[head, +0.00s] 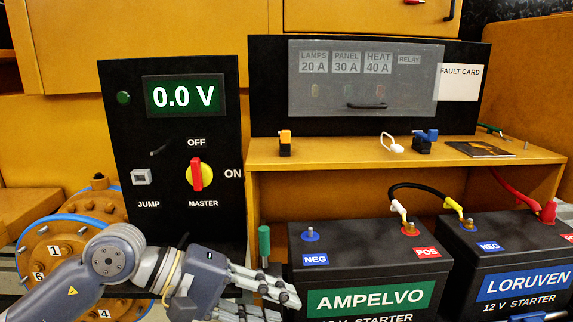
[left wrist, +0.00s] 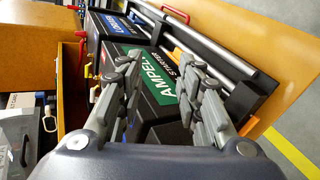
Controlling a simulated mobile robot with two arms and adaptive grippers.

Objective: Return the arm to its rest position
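My left gripper (head: 283,300) is low in the head view, in front of the AMPELVO battery (head: 340,262) near its left end. In the left wrist view its two fingers (left wrist: 160,80) stand apart with nothing held between them, and the AMPELVO battery (left wrist: 146,62) shows beyond them. My left forearm comes in from the lower left, in front of the numbered orange hub. My right gripper shows in neither view.
A black panel (head: 120,180) reads 0.0 V, its red master switch (head: 197,176) upright toward OFF. A green-handled tool (head: 264,243) stands just behind the gripper. The LORUVEN battery (head: 505,255) is at right. A shelf (head: 350,151) holds small parts.

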